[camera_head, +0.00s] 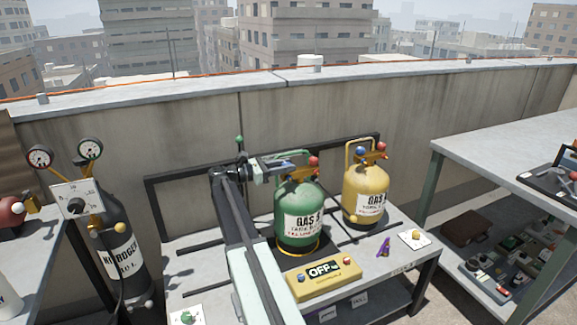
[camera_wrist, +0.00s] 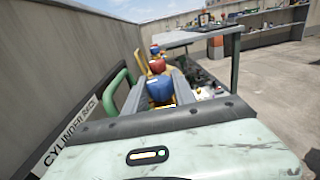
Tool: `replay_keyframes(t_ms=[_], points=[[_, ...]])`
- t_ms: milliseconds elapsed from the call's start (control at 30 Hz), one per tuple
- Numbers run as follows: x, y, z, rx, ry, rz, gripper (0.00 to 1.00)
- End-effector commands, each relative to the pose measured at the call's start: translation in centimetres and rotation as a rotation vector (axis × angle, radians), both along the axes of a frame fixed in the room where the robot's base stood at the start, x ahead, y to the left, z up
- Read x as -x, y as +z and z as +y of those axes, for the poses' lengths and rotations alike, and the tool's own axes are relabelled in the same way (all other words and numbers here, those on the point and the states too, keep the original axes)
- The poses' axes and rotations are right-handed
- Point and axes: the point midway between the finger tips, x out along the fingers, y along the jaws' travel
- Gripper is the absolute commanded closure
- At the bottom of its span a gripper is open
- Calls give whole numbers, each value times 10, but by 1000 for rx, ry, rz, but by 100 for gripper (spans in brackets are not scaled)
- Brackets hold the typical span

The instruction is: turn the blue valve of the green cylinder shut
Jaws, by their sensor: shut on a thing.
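The green cylinder (camera_head: 298,238) stands upright on the bench, with a red valve (camera_head: 314,161) at the right of its top. My gripper (camera_head: 287,164) reaches in from the left at the cylinder's top. In the wrist view, the gripper (camera_wrist: 160,92) is shut on the blue valve (camera_wrist: 161,91), with one finger along each side. The red valve (camera_wrist: 156,65) shows just beyond it. A green handle bar (camera_wrist: 115,88) runs beside the left finger.
A yellow cylinder (camera_head: 362,205) with its own blue and red valves stands to the right. A yellow OFF box (camera_head: 325,281) sits in front. A dark nitrogen cylinder (camera_head: 122,270) with gauges is at left. A concrete wall (camera_head: 200,125) runs behind; another table (camera_head: 500,140) stands right.

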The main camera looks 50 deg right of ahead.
Motion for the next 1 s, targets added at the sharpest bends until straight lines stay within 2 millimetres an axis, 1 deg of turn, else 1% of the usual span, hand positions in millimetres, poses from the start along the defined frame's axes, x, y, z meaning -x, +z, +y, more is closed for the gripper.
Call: replay_keyframes(t_ms=[33,200,400,967,1000], points=[[-1,-2,-4,-5,-37,-1,100],[0,-2,-3,-6,-134,-2,100],[2,-2,-2,-6,-202,-3,100],[3,-2,-2,-5,-234,-3,100],[3,-2,-2,-5,-234,-3,66]])
